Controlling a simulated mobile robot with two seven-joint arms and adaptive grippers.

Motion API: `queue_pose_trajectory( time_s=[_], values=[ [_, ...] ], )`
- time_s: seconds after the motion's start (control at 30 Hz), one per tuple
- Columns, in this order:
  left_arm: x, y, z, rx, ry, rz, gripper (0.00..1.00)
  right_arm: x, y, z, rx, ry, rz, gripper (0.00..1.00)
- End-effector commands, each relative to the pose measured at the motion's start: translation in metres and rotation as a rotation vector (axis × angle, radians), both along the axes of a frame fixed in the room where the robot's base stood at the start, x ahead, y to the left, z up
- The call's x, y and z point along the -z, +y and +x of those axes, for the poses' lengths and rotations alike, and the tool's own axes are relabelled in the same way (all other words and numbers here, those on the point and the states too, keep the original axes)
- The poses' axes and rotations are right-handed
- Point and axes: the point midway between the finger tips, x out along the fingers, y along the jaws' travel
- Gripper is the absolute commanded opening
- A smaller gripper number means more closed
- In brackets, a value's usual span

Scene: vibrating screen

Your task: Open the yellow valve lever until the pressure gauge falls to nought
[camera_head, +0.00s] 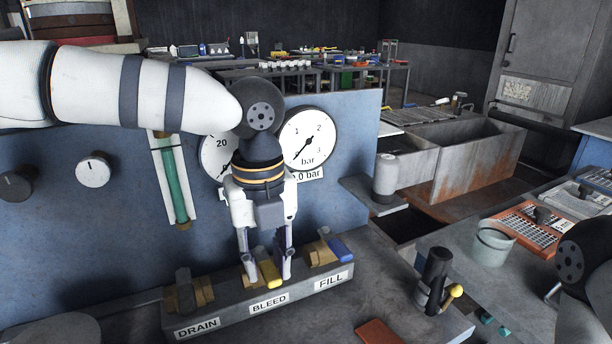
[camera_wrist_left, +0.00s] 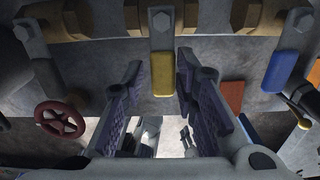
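The yellow valve lever (camera_head: 270,273) sticks out of the middle valve on a block, above the BLEED label (camera_head: 269,298). My left gripper (camera_head: 266,275) points down over it, with a finger on each side. In the left wrist view the yellow lever (camera_wrist_left: 163,76) lies between the open fingers (camera_wrist_left: 160,92), with gaps at both sides. The pressure gauge (camera_head: 307,139) is on the blue panel behind; its needle points to the lower left. The readout under it is partly covered by my gripper and ends in "0 bar". My right gripper is out of view.
The FILL valve's blue lever (camera_head: 340,249) is close on the right, and the dark DRAIN lever (camera_head: 186,290) on the left. A second gauge (camera_head: 216,155) is partly hidden by my arm. A reddish plate (camera_head: 378,332) and a yellow-knobbed device (camera_head: 434,281) are to the right.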

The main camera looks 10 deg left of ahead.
Motion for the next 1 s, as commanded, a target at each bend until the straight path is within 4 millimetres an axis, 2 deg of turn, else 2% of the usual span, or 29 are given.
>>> queue_pose_trajectory(
  time_s=[0.13,0.6,0.9,0.93,1.0],
  values=[
    [-0.007,0.0,0.001,-0.001,-0.004,-0.001,0.27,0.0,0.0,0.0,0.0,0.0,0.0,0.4],
    [-0.055,-0.001,0.001,-0.001,-0.004,-0.002,0.27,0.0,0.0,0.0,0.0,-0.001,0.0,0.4],
    [-0.061,-0.001,0.001,-0.001,-0.003,-0.003,0.27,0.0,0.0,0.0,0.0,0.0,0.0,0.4],
    [-0.061,-0.001,0.001,-0.001,-0.003,-0.003,0.29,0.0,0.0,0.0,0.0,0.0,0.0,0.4],
    [-0.061,-0.001,0.001,-0.001,-0.003,-0.003,0.4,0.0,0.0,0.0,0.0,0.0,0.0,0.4]
  ],
)
